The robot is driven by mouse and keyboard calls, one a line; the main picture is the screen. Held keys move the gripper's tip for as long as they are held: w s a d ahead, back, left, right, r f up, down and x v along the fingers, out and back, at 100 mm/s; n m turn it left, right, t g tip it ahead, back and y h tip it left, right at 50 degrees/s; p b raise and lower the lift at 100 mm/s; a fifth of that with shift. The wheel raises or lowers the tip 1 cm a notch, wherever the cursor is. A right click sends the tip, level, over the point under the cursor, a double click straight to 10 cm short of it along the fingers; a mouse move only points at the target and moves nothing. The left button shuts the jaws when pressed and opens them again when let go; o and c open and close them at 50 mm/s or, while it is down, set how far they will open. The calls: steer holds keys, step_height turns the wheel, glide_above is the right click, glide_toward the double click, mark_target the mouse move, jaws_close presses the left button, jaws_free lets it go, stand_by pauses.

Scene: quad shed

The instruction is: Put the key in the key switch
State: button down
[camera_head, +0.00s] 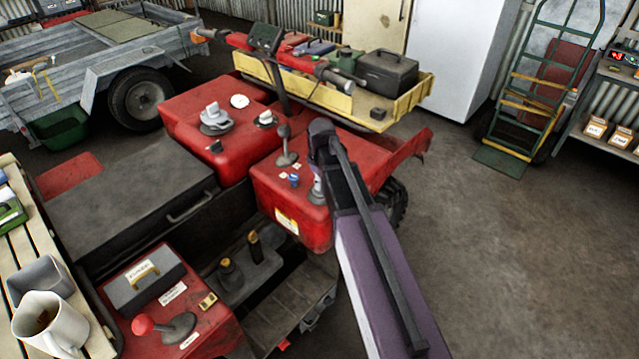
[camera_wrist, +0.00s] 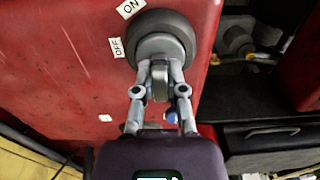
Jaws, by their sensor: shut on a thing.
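The key switch (camera_wrist: 178,25) is a round grey disc with a dark rim on a red panel, with ON and OFF labels beside it in the wrist view. My gripper (camera_wrist: 160,72) is shut on a small grey piece, the key (camera_wrist: 159,86), directly in front of the switch. The key's far end overlaps the lower part of the switch face. I cannot tell whether it is inside, touching or just short of it. In the head view my gripper (camera_head: 317,186) is at the red bodywork, and my arm hides the key and most of the switch area.
A black-knobbed lever (camera_head: 285,148) and a blue button (camera_head: 294,180) stand close left of my gripper on the red cover (camera_head: 265,190). A yellow cargo tray (camera_head: 385,112) with toolboxes lies behind. The concrete floor (camera_head: 490,240) to the right is clear.

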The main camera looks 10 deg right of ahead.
steer(key=shift+f, duration=0.15)
steer(key=c, duration=0.6)
jaws_free()
steer(key=shift+r, duration=0.2)
